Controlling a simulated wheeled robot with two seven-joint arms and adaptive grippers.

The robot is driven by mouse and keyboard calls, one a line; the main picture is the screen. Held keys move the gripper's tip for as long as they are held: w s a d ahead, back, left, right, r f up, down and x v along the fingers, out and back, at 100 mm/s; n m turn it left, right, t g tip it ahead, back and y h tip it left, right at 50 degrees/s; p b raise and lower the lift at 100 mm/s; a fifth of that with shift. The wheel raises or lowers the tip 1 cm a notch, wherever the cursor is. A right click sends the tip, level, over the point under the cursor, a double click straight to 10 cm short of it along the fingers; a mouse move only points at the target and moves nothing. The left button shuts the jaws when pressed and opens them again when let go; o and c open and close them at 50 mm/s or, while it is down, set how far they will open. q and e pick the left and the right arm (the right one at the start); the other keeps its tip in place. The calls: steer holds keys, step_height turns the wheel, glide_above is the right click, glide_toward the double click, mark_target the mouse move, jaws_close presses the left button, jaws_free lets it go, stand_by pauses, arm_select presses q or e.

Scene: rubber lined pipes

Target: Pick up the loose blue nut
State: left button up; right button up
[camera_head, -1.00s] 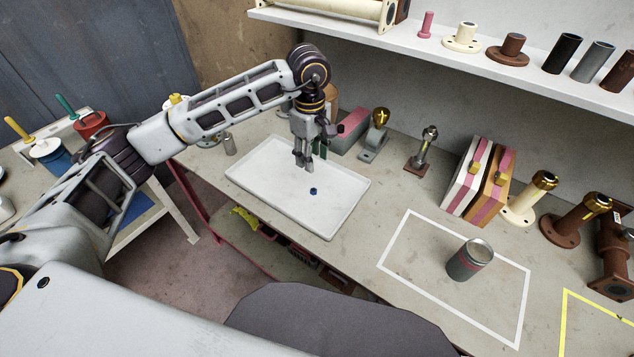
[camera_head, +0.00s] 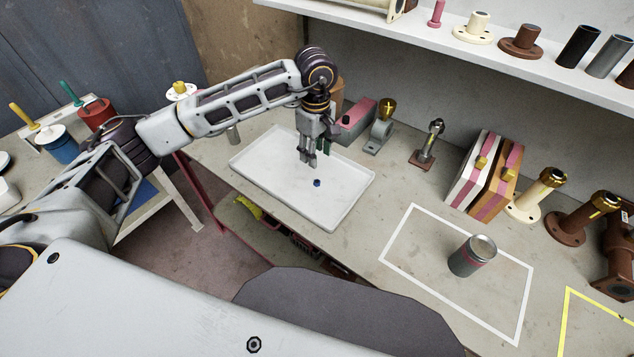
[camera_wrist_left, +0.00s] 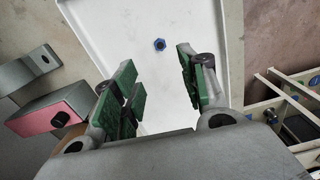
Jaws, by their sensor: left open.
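The loose blue nut (camera_head: 317,183) lies alone on the white tray (camera_head: 262,181) on the workbench. It also shows in the left wrist view (camera_wrist_left: 160,45), ahead of the fingertips and roughly between their lines. My left gripper (camera_head: 309,163) points down over the tray, a little behind the nut in the head view. Its green-padded fingers (camera_wrist_left: 160,90) are apart with nothing between them. The nut is clear of the fingers. My right gripper does not show.
A pink-and-grey block (camera_head: 355,120) and a grey bracket with a gold top (camera_head: 381,127) stand just behind the tray. A grey can (camera_head: 472,257) stands inside a white outlined area to the right. A shelf (camera_head: 440,36) with pipe pieces overhangs the back.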

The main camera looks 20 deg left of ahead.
arm_select(q)
glide_toward(317, 178)
steer(key=shift+s+d+f, duration=0.1)
steer(key=shift+s+f, duration=0.1)
steer(key=shift+s, duration=0.25)
steer(key=shift+s+d+f, duration=0.1)
steer(key=shift+s+f, duration=0.1)
steer(key=shift+s, duration=0.25)
steer(key=shift+f, duration=0.55)
steer(key=shift+s+d+f+p, duration=0.1)
steer(key=shift+s+f+p, duration=0.1)
steer(key=shift+f+p, duration=0.45)
step_height(317, 178, down, 2)
steer(key=shift+s+f, duration=0.1)
steer(key=shift+f, duration=0.8)
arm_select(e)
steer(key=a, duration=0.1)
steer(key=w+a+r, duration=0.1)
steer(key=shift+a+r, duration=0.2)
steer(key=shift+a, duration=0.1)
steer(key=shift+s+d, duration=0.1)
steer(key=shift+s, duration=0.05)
